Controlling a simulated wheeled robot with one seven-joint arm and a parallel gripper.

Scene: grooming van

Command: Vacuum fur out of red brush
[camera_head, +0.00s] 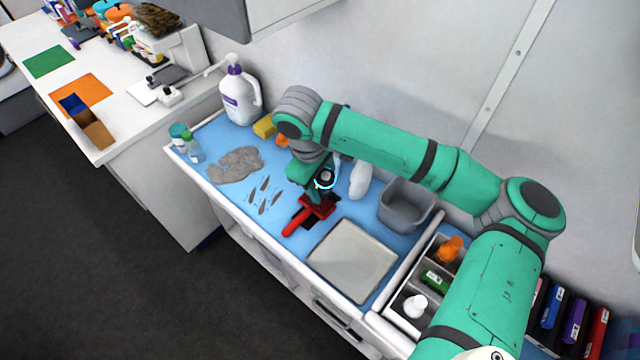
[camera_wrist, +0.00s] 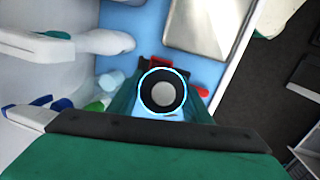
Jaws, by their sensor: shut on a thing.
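My gripper (camera_head: 318,178) is shut on a dark, round-ended device, seemingly the vacuum (camera_head: 326,179), with a lit blue ring. In the wrist view the vacuum (camera_wrist: 160,92) sits between the green fingers, its ring and pale centre facing the camera. The red brush (camera_head: 292,226) lies on the blue mat right below the gripper, its handle pointing to the lower left. In the wrist view, red parts of the brush (camera_wrist: 218,92) show behind the vacuum. The vacuum's lower end is close over the brush head; whether they touch, and how much fur is in the bristles, I cannot tell.
On the blue mat (camera_head: 222,133), a grey fur pile (camera_head: 237,164) and brown tufts (camera_head: 263,196) lie left of the brush. A flat pale tray (camera_head: 352,260) is to its right. A grey bin (camera_head: 406,205) and white bottle (camera_head: 360,179) stand behind. A divided organizer (camera_head: 398,312) is at right.

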